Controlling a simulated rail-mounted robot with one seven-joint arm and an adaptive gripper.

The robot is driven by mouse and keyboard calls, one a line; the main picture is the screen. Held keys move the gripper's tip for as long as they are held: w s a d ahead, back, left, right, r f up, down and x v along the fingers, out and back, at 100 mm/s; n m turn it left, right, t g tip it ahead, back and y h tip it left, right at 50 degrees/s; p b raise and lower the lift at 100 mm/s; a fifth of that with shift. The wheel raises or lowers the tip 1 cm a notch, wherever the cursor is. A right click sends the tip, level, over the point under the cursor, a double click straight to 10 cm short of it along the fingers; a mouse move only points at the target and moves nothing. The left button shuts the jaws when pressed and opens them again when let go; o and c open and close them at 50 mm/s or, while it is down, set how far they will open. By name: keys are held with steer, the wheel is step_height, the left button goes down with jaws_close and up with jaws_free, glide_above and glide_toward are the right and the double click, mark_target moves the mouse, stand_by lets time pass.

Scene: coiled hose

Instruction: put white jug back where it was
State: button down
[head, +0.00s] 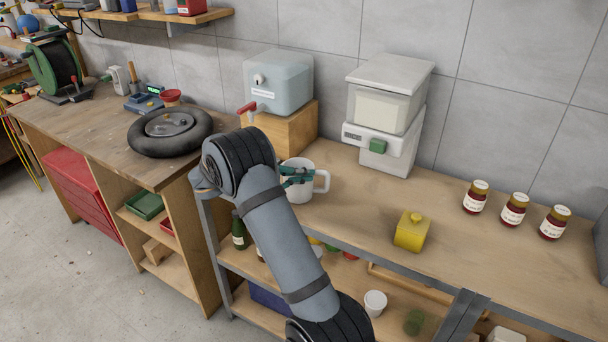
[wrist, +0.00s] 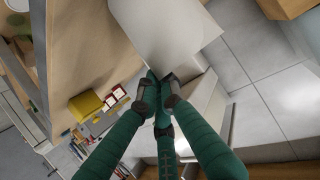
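The white jug (head: 297,191) is upright at the front edge of the counter in the head view, its handle toward the right. I cannot tell whether its base touches the counter. My gripper (head: 308,175) has its green fingers across the near side of the jug, toward the handle. In the wrist view the fingertips (wrist: 158,92) are drawn close together at the edge of a large white surface, which looks like the jug (wrist: 165,32). They look shut on a thin part of it; the exact contact is hidden.
A grey-blue tank with a red tap (head: 248,108) stands on a wooden block (head: 285,132) behind the jug. A white dispenser (head: 385,150) is right of it.

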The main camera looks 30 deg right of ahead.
steer(key=shift+f, duration=0.15)
steer(key=c, duration=2.1)
jaws_free()
steer(key=shift+o, duration=0.8)
steer(key=shift+r, duration=0.2)
steer(key=b+v, duration=0.2)
steer(key=v, duration=1)
